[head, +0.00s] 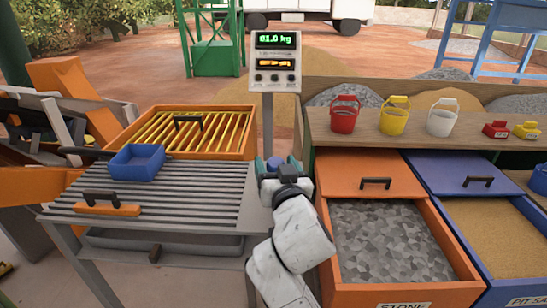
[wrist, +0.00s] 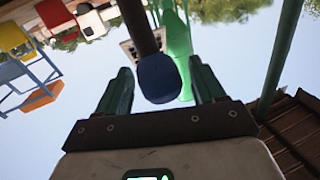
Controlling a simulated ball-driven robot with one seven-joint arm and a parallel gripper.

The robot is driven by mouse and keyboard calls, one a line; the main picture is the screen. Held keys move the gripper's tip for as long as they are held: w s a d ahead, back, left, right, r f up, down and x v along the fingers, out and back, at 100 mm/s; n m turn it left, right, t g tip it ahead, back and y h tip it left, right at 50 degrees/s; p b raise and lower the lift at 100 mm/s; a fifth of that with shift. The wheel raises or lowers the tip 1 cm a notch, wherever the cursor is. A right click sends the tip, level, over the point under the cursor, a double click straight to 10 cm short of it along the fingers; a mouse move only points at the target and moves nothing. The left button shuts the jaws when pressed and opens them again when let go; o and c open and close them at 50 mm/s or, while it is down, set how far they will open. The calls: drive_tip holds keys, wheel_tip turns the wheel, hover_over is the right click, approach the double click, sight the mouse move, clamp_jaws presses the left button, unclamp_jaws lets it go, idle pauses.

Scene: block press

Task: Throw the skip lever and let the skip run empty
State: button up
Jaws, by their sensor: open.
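A dark blue knob (wrist: 158,78) on a dark rod (wrist: 136,25) shows in the wrist view; it looks like a lever end. It shows as a small blue ball (head: 273,162) in the head view. My gripper (head: 270,168) is open beside the right edge of the slatted table. In the wrist view, the two green fingers of my gripper (wrist: 160,82) stand on either side of the knob, with gaps visible. The rest of the lever is hidden in the head view. I cannot tell for sure which thing is the skip.
A scale display (head: 274,62) reads 01.0 kg. An orange stone bin (head: 330,262) and a blue sand bin (head: 462,268) stand right. Several buckets line the shelf (head: 372,127).

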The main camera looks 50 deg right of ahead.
drive_tip(key=shift+x, duration=1.15)
drive_tip(key=shift+c, duration=0.5)
clamp_jaws()
